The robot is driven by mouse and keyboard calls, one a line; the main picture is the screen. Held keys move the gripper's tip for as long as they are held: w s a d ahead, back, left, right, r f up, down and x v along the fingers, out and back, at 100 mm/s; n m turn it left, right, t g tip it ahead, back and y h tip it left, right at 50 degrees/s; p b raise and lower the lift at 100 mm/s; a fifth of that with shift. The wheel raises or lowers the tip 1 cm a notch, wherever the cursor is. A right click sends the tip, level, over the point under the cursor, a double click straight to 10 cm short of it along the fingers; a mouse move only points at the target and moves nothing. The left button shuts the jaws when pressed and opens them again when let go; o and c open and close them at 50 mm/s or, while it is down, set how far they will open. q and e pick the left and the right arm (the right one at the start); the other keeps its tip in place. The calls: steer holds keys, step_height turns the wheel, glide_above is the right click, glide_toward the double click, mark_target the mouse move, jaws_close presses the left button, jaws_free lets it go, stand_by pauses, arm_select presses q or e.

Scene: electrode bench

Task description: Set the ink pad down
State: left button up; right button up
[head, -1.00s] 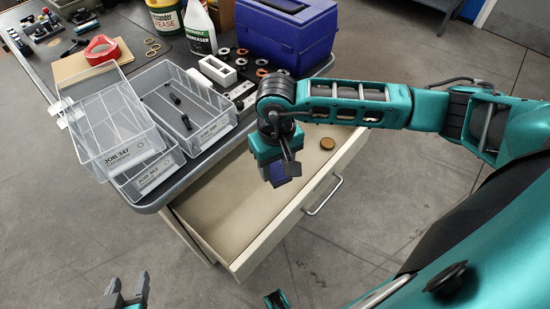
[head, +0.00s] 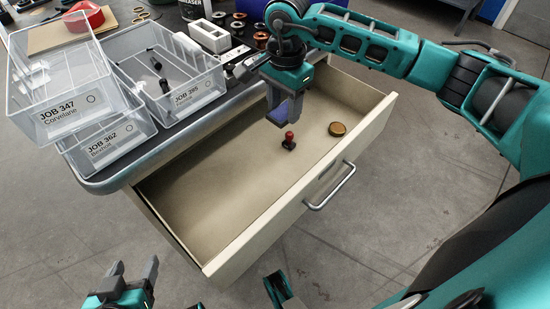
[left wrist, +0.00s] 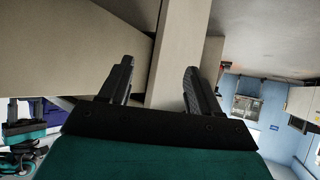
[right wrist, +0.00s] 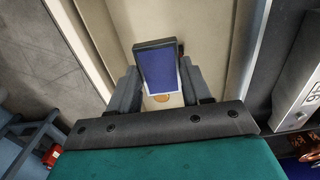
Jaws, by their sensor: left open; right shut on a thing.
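The ink pad (head: 285,108) is a dark-framed block with a blue face. My right gripper (head: 276,98) is shut on it and holds it over the open drawer. In the right wrist view the blue face of the ink pad (right wrist: 160,72) shows between the fingers (right wrist: 163,92), tilted, with the drawer floor beyond. The drawer (head: 205,190) holds a red-handled stamp (head: 289,141) and a round brown tin (head: 337,129). Whether the pad touches the drawer floor is unclear. My left gripper (head: 134,270) is open and empty, low in front of the drawer; its fingers also show in the left wrist view (left wrist: 155,78).
Clear bins stand at the bench's left corner: JOB 347 (head: 58,90), JOB 362 (head: 108,140) and another (head: 190,85) with dark parts inside. A white block (head: 209,36) and several spools lie behind. The drawer's front and left floor is bare; its handle (head: 330,188) sticks out.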

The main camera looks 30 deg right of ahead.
steer(key=b, duration=0.3)
glide_above(282, 165)
step_height(282, 165, down, 13)
steer(key=shift+r, duration=0.2)
steer(key=shift+f, duration=0.45)
step_height(282, 165, down, 4)
steer(key=shift+f+b, duration=0.1)
steer(key=shift+b, duration=0.5)
arm_select(q)
steer(key=shift+w+d+f, duration=0.1)
steer(key=shift+d+f, duration=0.25)
steer(key=shift+f, duration=0.2)
steer(key=shift+w+d+f, duration=0.1)
steer(key=shift+d+f, duration=0.25)
steer(key=shift+f, duration=0.2)
arm_select(e)
steer(key=shift+f, duration=0.1)
steer(key=o, duration=1.1)
